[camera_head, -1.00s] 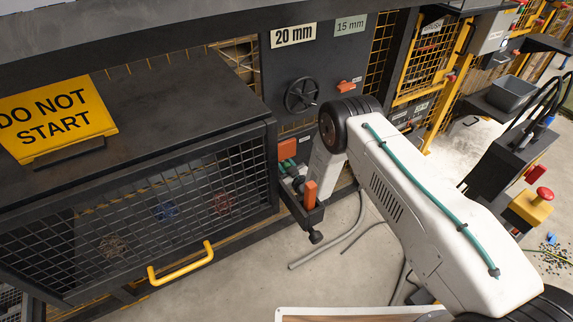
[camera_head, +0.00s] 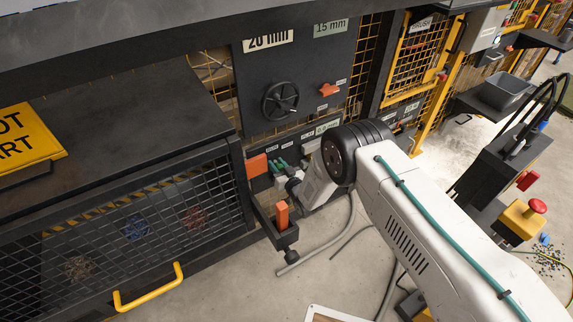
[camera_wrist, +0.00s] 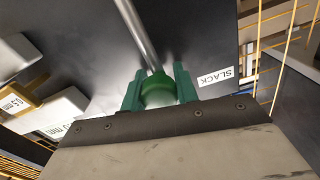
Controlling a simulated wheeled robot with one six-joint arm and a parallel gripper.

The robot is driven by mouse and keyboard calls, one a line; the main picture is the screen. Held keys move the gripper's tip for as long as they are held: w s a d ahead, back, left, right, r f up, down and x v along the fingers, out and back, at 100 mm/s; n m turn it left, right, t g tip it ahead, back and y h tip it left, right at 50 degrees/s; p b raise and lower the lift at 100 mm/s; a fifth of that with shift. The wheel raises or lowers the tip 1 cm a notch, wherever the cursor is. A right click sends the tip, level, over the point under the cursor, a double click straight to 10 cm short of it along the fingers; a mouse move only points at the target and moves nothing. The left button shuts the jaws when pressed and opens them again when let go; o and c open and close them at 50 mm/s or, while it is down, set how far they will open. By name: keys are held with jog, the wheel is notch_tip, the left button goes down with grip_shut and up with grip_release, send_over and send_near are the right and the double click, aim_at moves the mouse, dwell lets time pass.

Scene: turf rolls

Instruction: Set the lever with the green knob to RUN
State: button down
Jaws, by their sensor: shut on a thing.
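In the wrist view the green knob (camera_wrist: 158,91) sits between the two green fingers of my gripper (camera_wrist: 159,88), which are shut on it. A bare metal lever rod (camera_wrist: 137,32) runs from the knob up toward the dark panel. A SLACK label (camera_wrist: 214,76) appears upside down on the panel, right of the knob. In the head view my gripper (camera_head: 283,166) is low at the dark panel, beside an orange block (camera_head: 256,165). The knob cannot be told apart from the fingers there. I cannot read a RUN label in either view.
A black handwheel (camera_head: 280,100) and an orange-red handle (camera_head: 329,90) are on the panel above my gripper. A mesh-front cabinet (camera_head: 110,225) with a yellow handle (camera_head: 148,288) stands at left. A hose (camera_head: 325,240) lies on the floor. A red stop button (camera_head: 538,206) is at right.

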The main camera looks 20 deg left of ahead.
jog(key=c, duration=1.1)
grip_release()
jog(key=shift+a, duration=0.1)
jog(key=shift+o, duration=0.2)
jog(key=v, duration=0.8)
